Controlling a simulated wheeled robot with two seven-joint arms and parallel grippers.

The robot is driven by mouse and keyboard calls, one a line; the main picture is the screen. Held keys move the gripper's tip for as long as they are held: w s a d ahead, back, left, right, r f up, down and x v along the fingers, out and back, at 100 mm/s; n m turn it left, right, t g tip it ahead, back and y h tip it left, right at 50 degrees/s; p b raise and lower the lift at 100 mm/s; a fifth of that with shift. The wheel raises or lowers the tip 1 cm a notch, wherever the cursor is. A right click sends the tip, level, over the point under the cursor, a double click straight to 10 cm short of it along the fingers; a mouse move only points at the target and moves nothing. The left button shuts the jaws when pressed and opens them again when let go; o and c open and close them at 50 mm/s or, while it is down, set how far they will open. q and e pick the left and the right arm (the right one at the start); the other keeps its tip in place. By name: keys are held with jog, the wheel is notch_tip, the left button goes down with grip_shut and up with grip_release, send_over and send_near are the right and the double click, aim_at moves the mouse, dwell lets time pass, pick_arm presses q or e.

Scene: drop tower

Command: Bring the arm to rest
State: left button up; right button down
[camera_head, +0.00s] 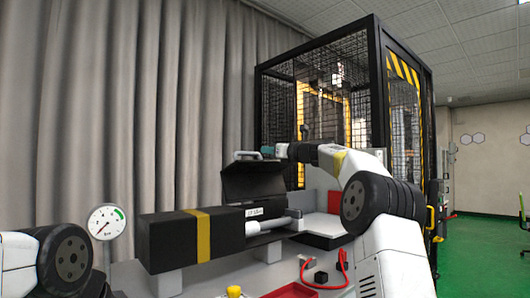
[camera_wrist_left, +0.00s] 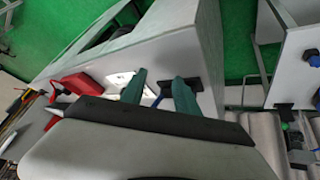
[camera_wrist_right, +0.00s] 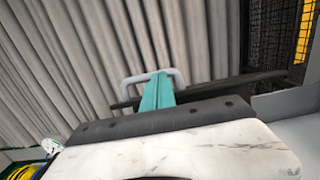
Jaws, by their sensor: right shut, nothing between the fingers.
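My right arm comes in from the right, and its right gripper (camera_head: 267,151) is at the top edge of a raised black lid (camera_head: 250,184). In the right wrist view its teal fingers (camera_wrist_right: 158,90) are together and empty. A pale handle (camera_wrist_right: 138,80) of the lid shows behind the fingertips; I cannot tell whether they touch. My left gripper (camera_wrist_left: 159,84) shows only in the left wrist view, its teal fingers apart with nothing between them, above a grey structure. In the head view only part of my left arm shows at lower left.
A black box with a yellow band (camera_head: 203,234) and a metal cylinder (camera_head: 275,225) lie below the lid. A dial gauge (camera_head: 106,222) stands left. A black mesh cage (camera_head: 320,95) rises behind. A red tray (camera_head: 292,291) and a red cable (camera_head: 343,262) lie in front.

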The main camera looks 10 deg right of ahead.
jog(key=s+a+f+n+g+h, duration=0.1)
jog(key=s+a+f+n+g, duration=0.1)
jog(key=s+f+n, duration=0.35)
jog(key=s+a+f+n+g+h, duration=0.1)
jog(key=s+a+f+n, duration=0.15)
jog(key=s, duration=0.65)
jog(key=s+a+f+n+g+h, duration=0.1)
jog(key=s+a+f+n+g, duration=0.15)
jog(key=s+n, duration=0.35)
jog(key=s+d+f+n+g+h, duration=0.2)
jog(key=s+f+n, duration=0.6)
jog(key=s+f, duration=0.4)
jog(key=s+d+f+n+g+h, duration=0.2)
jog(key=s+d+f+n, duration=0.3)
jog(key=s+f, duration=0.8)
jog(key=s+n+h, duration=0.1)
jog(key=s+n, duration=0.1)
jog(key=s, duration=0.3)
jog(key=shift+s+d+n, duration=0.3)
jog(key=shift+n, duration=0.1)
